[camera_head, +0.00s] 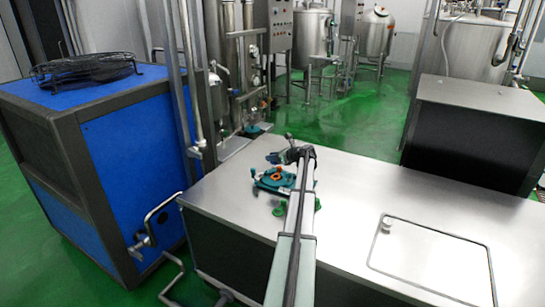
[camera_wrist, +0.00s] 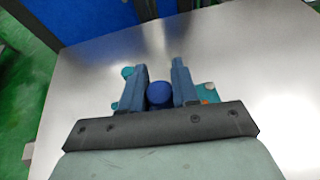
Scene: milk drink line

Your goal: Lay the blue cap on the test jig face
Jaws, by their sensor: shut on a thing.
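The blue cap (camera_wrist: 159,94) sits between the two fingers of my gripper (camera_wrist: 159,71) in the wrist view, and the gripper is shut on it. In the head view my gripper (camera_head: 276,157) is at the far end of my arm, over the steel table, and I cannot make out the cap there. The teal test jig (camera_head: 270,183) with an orange part stands on the table, just in front of the gripper in the picture and partly hidden by my arm. In the wrist view, teal bits of the jig (camera_wrist: 205,88) show beside the fingers; its face is mostly hidden.
The steel table (camera_head: 365,190) is largely bare, with a lidded hatch (camera_head: 430,262) at the right. A blue cabinet (camera_head: 130,140) with a black wire rack (camera_head: 85,68) stands at the left. Metal posts and pipes rise behind the table's left end.

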